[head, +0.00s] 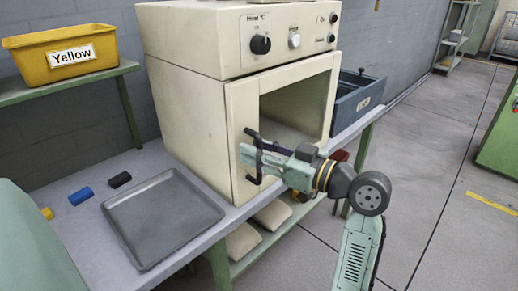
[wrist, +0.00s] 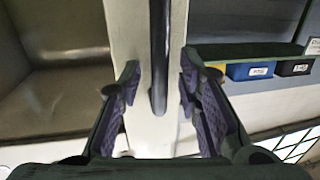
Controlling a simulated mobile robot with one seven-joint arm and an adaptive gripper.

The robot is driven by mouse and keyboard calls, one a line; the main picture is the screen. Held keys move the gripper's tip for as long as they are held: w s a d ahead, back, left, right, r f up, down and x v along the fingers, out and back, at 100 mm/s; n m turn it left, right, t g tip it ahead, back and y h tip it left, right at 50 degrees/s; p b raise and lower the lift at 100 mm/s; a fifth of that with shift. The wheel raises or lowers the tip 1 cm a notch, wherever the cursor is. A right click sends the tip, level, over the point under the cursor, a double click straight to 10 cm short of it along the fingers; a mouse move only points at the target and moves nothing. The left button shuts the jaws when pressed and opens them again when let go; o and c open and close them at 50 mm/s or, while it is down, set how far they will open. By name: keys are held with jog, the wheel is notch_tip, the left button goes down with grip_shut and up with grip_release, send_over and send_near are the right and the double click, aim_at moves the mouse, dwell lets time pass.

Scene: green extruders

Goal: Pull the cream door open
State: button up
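The cream door (head: 239,119) is on the front of the cream oven and looks shut, flush with the body. It has a large window (head: 300,108), and a black upright handle (head: 251,133) on its left part. My gripper (head: 262,160) is at this handle. In the wrist view, the handle (wrist: 158,60) stands between the two spread fingers of my gripper (wrist: 158,105), with a gap on each side. The fingers look open and hold nothing. The door's cream frame (wrist: 126,40) is behind them. In the head view, the gripper hides the middle of the handle.
A grey tray (head: 163,218) and small blue (head: 81,196), black (head: 120,180) and yellow blocks lie on the table left of the oven. A yellow bin (head: 62,57) is on a shelf. A dark blue drawer box (head: 358,98) stands right of the oven. Floor at right is clear.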

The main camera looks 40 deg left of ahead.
jog(key=shift+c, duration=0.3)
grip_shut()
dwell(0.5)
